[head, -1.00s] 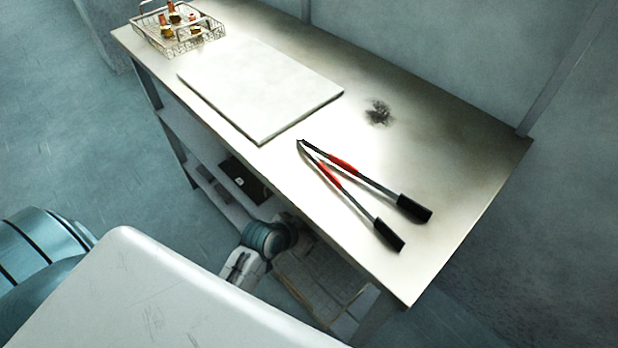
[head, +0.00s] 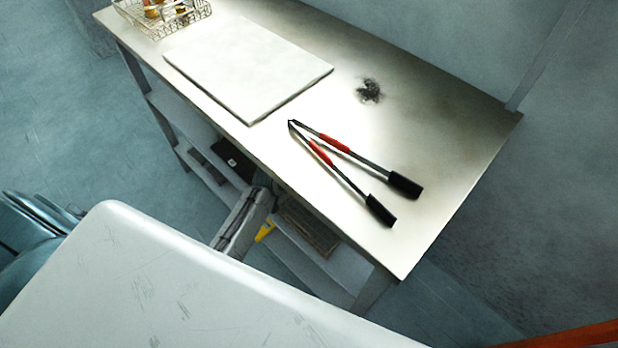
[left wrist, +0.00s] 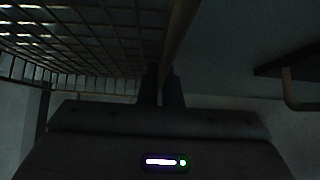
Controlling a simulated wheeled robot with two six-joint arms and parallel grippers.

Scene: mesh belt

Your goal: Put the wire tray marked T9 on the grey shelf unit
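A wire tray (left wrist: 65,45) fills the upper left of the dark left wrist view, its mesh seen from close by. My left gripper (left wrist: 164,88) has its two fingers nearly together at a brownish bar along the mesh's edge. It looks shut on this bar, though the contact is dim. In the head view another view of a wire tray (head: 165,18), holding small brown and red items, stands at the bench's far left corner, cut by the picture's top edge. No T9 mark is readable. My right gripper is not in view. I cannot identify the grey shelf unit for sure.
A metal bench (head: 445,190) with lower shelves carries a white board (head: 248,68), a long tool (head: 350,165) with red and black handles, and a dark scouring pad (head: 369,90). A yellow piece (head: 265,232) shows below. An orange bar (head: 570,336) crosses the bottom right corner.

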